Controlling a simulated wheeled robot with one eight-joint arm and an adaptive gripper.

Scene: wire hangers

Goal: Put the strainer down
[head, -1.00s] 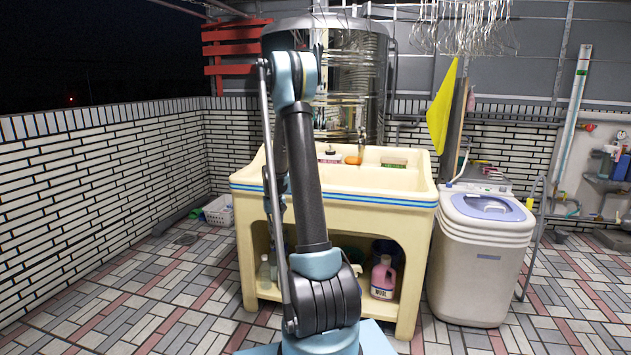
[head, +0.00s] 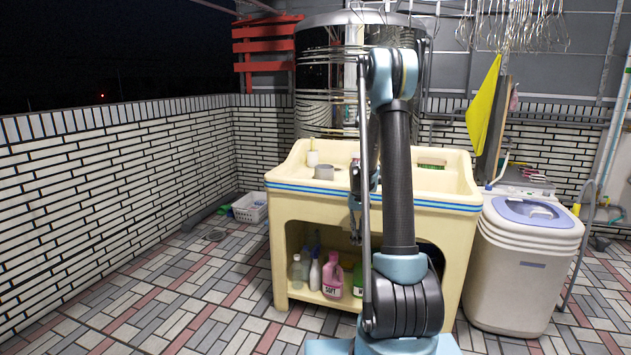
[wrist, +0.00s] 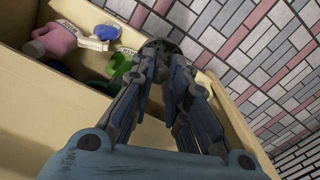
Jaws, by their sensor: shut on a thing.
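My gripper (wrist: 166,62) is shut on a small dark, rounded thing (wrist: 160,43) at its fingertips in the wrist view. This appears to be the strainer, but the fingers hide most of it and its shape is hard to tell. In the head view my gripper (head: 355,222) hangs at the front of the cream sink stand (head: 455,190), below the rim and partly behind my arm. The wrist view shows it beside the stand's open lower shelf, above the tiled floor.
A pink bottle (head: 333,276) and other bottles stand on the lower shelf. A grey cup-like thing (head: 324,172) sits on the sink. A washing machine (head: 524,260) stands at the right, and a white basket (head: 250,208) lies left of the sink. The tiled floor (head: 190,300) at the left is clear.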

